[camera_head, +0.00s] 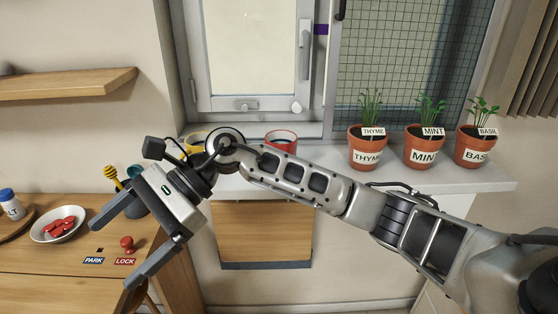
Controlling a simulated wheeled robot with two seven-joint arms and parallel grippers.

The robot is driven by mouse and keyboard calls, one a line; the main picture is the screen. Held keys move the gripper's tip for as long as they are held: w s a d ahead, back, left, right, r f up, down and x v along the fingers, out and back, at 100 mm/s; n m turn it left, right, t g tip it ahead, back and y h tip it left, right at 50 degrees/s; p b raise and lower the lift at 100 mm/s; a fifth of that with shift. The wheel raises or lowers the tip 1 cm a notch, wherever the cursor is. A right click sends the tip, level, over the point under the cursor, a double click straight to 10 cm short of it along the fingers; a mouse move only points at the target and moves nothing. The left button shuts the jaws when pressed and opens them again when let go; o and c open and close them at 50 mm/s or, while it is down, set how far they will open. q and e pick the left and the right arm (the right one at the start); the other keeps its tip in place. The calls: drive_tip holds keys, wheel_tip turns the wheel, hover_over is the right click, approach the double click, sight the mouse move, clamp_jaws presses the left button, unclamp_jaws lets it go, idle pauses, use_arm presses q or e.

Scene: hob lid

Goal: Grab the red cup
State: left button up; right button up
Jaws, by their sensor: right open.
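The red cup (281,137) stands on the window sill, behind my right arm, which hides its lower part. My right gripper (113,250) is open and empty. Its two fingers point down and left over the right part of the wooden counter, well to the left of the cup and nearer to me. My left gripper is not in view.
A yellow cup (195,140) stands on the sill (470,183) left of the red cup. Potted thyme (367,151), mint (424,148) and basil (476,149) stand at the right. The counter (45,270) holds a white bowl (50,232) and a red knob (127,242).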

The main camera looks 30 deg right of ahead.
drive_tip(key=w+d+r+n+t+h, duration=0.25)
drive_tip(key=w+d+h, duration=0.2)
drive_tip(key=d, duration=0.45)
drive_tip(key=w+d+r+n+t+h, duration=0.2)
drive_tip(key=w+d+r+n+h, duration=0.15)
drive_tip(key=d+h, duration=0.4)
drive_tip(key=d+r+h+b, duration=0.1)
drive_tip(key=d+r+h, duration=0.1)
drive_tip(key=d+r, duration=0.35)
drive_tip(key=d+r+h, duration=0.2)
drive_tip(key=d, duration=0.6)
approach(281, 142)
wheel_tip(281, 142, down, 3)
drive_tip(key=s+a, duration=0.1)
drive_tip(key=s, duration=0.1)
drive_tip(key=shift+m+t, duration=0.3)
drive_tip(key=shift+t, duration=0.15)
drive_tip(key=shift+p+x, duration=0.3)
drive_tip(key=shift+x, duration=2.15)
drive_tip(key=shift+s, duration=0.15)
drive_tip(key=c, duration=1.2)
